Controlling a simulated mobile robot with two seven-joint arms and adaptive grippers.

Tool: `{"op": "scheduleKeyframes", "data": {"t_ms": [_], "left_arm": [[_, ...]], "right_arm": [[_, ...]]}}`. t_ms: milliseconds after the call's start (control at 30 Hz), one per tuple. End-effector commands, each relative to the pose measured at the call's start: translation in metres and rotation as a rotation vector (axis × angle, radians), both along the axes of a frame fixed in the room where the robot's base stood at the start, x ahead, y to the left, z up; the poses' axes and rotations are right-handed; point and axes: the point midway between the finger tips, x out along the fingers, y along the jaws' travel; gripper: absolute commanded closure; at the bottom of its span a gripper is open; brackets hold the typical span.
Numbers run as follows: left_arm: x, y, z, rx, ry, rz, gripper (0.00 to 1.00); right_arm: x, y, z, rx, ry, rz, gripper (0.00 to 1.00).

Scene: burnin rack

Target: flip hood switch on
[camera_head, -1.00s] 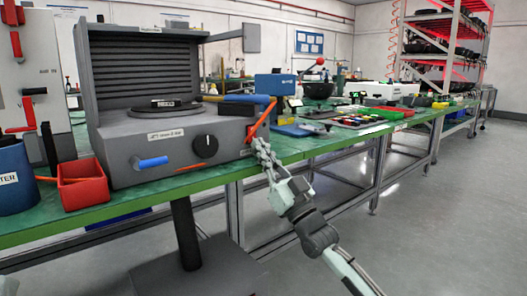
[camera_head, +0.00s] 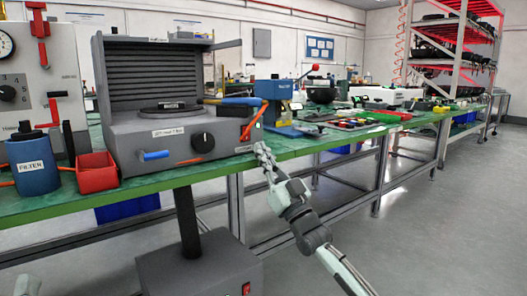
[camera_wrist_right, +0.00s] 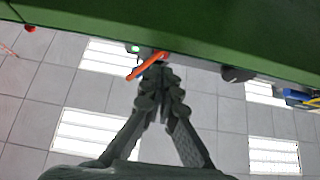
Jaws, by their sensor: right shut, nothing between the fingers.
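The hood (camera_head: 118,132) is a grey box with a slatted back, standing on the green bench. Its front has a black knob (camera_head: 202,142), a blue handle (camera_head: 155,155) and a label. An orange lever (camera_head: 247,129) is at its right end, with a small pale fitting beside it. I cannot tell which part is the switch. My right gripper (camera_head: 261,148) is shut and empty, just below the hood's right end at the bench edge. In the right wrist view its fingertips (camera_wrist_right: 156,68) are close to an orange bar (camera_wrist_right: 147,66); contact is unclear. My left gripper is not in view.
A red bin (camera_head: 97,173) and a blue FILTER container (camera_head: 32,166) stand left of the hood. A blue press (camera_head: 281,101) stands to its right, with trays beyond. The green bench edge (camera_wrist_right: 210,45) crosses the top of the wrist view. The right floor is clear.

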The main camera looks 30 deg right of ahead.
Motion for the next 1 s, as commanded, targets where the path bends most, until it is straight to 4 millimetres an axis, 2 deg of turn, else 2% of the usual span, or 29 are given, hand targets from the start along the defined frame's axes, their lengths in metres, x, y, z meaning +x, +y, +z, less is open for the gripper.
{"op": "scheduleKeyframes", "data": {"t_ms": [33, 100, 400, 600, 1000], "left_arm": [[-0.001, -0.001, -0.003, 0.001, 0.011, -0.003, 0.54], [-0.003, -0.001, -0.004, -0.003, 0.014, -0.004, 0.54], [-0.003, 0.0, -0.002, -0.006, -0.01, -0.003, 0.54], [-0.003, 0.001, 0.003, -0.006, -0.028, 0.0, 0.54], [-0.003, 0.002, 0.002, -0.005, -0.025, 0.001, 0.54]], "right_arm": [[-0.009, -0.001, -0.017, 0.002, 0.01, 0.0, 1.0], [-0.02, -0.002, -0.03, 0.002, 0.009, 0.0, 1.0], [-0.054, -0.005, -0.07, 0.001, 0.003, -0.002, 1.0], [-0.061, -0.006, -0.077, 0.001, 0.0, 0.0, 1.0], [-0.061, -0.006, -0.077, 0.001, 0.0, 0.0, 1.0]]}}
